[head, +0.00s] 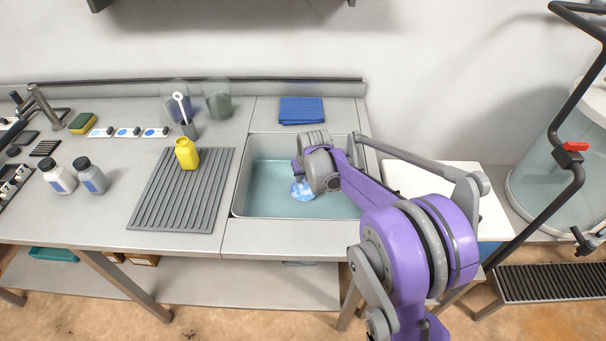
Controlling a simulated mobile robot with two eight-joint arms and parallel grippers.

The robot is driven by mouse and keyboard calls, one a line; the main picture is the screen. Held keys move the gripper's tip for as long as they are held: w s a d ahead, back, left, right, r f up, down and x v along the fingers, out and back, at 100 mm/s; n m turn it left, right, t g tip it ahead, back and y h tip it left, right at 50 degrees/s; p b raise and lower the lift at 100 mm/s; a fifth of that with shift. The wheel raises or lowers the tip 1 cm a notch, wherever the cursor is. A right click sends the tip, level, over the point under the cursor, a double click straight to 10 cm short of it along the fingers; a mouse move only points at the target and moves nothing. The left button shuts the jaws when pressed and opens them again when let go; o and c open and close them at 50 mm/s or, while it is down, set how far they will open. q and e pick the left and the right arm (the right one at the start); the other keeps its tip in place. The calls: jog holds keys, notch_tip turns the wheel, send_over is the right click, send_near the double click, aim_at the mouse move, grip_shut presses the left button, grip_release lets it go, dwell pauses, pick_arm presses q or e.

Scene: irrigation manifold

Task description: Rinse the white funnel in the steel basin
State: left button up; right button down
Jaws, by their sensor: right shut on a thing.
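The steel basin (237,192) is set into the counter and holds blue-green water. My right gripper (304,182) is over the basin, low at the water, pointing down. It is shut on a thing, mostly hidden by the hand. A pale blue-white shape (303,191) shows just below the hand at the water. It fits the white funnel, but whether it is the funnel or disturbed water is hard to tell. No other white funnel shows. My left gripper is out of view.
A grey ribbed mat (165,205) left of the basin bears a yellow bottle (187,154). Two white-and-grey bottles stand further left. A folded blue cloth (302,110) lies behind the basin. A clear tank (545,150) and black pipe stand at right.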

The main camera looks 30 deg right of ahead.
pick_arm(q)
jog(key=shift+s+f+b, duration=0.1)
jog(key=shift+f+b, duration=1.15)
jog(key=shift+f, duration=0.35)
pick_arm(e)
jog(key=shift+f, duration=2.2)
jog(key=shift+r+p, duration=1.95)
jog(key=shift+r, duration=0.9)
jog(key=shift+r+p, duration=2.1)
jog(key=shift+r, duration=1.25)
pick_arm(q)
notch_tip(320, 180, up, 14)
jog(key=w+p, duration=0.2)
jog(key=p, duration=0.2)
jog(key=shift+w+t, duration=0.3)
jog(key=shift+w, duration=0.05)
pick_arm(e)
notch_tip(320, 180, up, 7)
send_over(304, 184)
jog(key=w, duration=0.1)
jog(key=shift+d+r, duration=0.1)
jog(key=shift+d, duration=0.05)
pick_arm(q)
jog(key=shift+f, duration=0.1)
